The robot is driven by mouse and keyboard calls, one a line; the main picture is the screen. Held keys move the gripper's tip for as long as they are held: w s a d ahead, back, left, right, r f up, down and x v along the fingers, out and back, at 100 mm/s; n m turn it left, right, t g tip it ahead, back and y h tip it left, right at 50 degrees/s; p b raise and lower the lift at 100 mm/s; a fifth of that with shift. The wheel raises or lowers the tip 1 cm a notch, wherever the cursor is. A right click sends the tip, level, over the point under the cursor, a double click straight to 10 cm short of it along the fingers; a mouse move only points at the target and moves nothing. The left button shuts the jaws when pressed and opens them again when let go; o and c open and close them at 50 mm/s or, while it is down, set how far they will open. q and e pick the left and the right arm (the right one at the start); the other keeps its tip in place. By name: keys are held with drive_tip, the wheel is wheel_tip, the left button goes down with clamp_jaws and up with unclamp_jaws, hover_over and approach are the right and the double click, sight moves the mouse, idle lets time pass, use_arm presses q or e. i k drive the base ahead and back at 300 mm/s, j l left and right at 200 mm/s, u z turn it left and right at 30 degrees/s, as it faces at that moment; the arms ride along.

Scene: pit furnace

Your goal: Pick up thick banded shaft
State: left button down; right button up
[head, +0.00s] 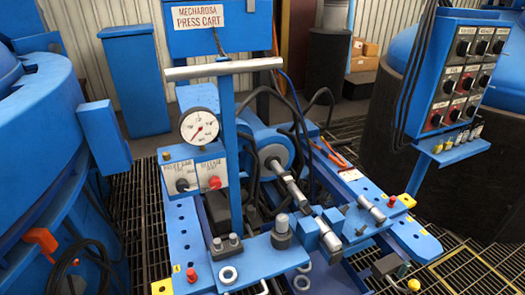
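Several silver metal shafts show on the blue press cart (265,258). A short silver shaft (371,208) lies tilted on the cart's right side. Another silver shaft (327,233) lies against blue blocks at the front middle. A silver rod (291,187) runs from the blue cylinder toward these blocks. A dark grey stepped piece (281,232) stands upright left of the blocks. Bands are too small to make out, so I cannot tell which piece is the thick banded shaft. Neither of my grippers is in view.
A pressure gauge (199,127) and a silver crossbar (224,69) rise above the cart's left side. Black hoses (313,103) loop behind. Red-handled pliers (329,153) lie at the back right. A control box (468,72) stands at right. Grated floor surrounds the cart.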

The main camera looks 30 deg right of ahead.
sight(329, 236)
drive_tip(key=z, duration=1.05)
